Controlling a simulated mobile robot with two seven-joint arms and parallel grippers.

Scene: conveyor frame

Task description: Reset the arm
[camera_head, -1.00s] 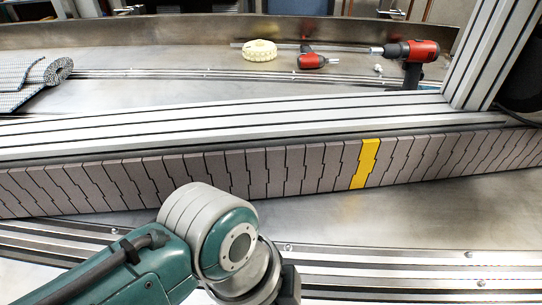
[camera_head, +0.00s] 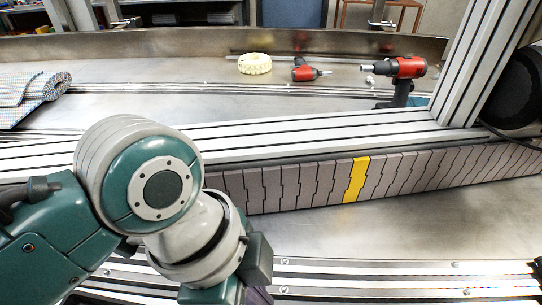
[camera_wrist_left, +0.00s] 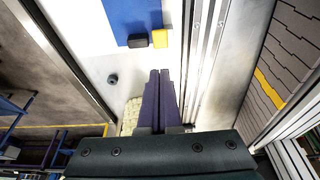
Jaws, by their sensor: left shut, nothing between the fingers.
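My left arm comes in from the left in the head view, with its wrist near the lower middle. My left gripper (camera_wrist_left: 159,74) shows in the left wrist view as two purple fingers lying together, shut and empty. In the head view its fingers are mostly cut off by the bottom edge. The fingers point toward a white surface with a blue sheet (camera_wrist_left: 130,18), a black block (camera_wrist_left: 138,41) and a yellow block (camera_wrist_left: 160,38), apart from the fingertips. My right gripper is not in view.
A grey conveyor chain (camera_head: 300,186) with one yellow link (camera_head: 356,180) runs behind my arm, below an aluminium beam (camera_head: 300,136). Behind lie a cream ring (camera_head: 255,63), a red tool (camera_head: 306,73), a red drill (camera_head: 402,67) and a rolled mat (camera_head: 38,92). An upright post (camera_head: 470,65) stands right.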

